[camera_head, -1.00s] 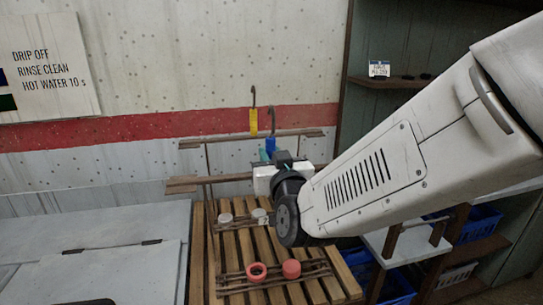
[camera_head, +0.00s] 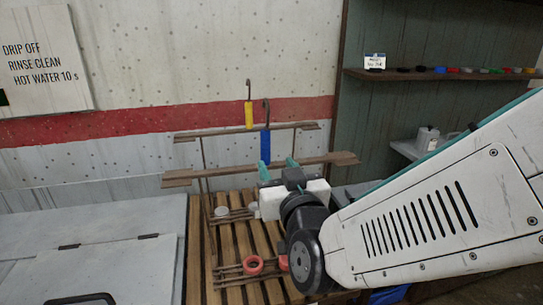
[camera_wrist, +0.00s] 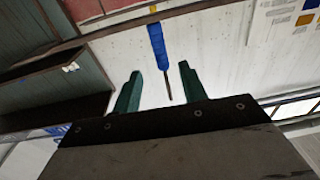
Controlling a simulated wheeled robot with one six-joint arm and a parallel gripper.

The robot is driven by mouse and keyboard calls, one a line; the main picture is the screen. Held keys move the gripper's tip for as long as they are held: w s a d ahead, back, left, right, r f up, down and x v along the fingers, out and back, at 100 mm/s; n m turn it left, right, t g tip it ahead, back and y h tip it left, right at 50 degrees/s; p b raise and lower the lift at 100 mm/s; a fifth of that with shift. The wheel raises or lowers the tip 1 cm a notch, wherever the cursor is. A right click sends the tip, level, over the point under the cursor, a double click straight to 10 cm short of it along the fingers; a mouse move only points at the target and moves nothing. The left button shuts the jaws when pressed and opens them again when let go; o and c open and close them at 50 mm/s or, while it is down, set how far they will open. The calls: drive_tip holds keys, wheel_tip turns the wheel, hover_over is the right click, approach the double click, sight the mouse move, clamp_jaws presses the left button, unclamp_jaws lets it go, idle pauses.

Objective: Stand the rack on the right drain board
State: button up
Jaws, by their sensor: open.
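A rack with a blue grip (camera_head: 265,147) and a dark hook on top stands out above the front rail (camera_head: 325,163). A second rack with a yellow grip (camera_head: 249,115) is behind it. Low down are bars with red rings (camera_head: 253,265) and bars with pale round pieces (camera_head: 221,211); the links up to the grips are partly hidden. My gripper (camera_head: 278,166) is open and empty, its green fingers just below and right of the blue grip. In the wrist view the blue grip (camera_wrist: 157,45) lies beyond the gap between my fingertips (camera_wrist: 160,69), apparently apart from them.
A slatted wooden board (camera_head: 228,250) lies below the rails, partly hidden by my arm. A grey lidded surface (camera_head: 120,265) is at left. The back rail (camera_head: 290,126) runs near the wall. A shelf (camera_head: 440,76) with small coloured pieces is at right.

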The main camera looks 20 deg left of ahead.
drive_tip(key=shift+v, duration=1.65)
drive_tip(key=w+d+f+m+g+h, duration=0.1)
drive_tip(key=d+f+g+h, duration=0.15)
drive_tip(key=d, duration=0.65)
drive_tip(key=w+d+f+m+g+h, duration=0.1)
drive_tip(key=d+g+h, duration=0.25)
drive_tip(key=d, duration=0.65)
drive_tip(key=s+d+m+g+h, duration=0.4)
drive_tip(key=s+d+g, duration=0.4)
drive_tip(key=s+d, duration=1)
drive_tip(key=shift+s+d+f+m+g, duration=0.2)
drive_tip(key=shift+d+f+m+g, duration=0.1)
drive_tip(key=shift+d, duration=0.45)
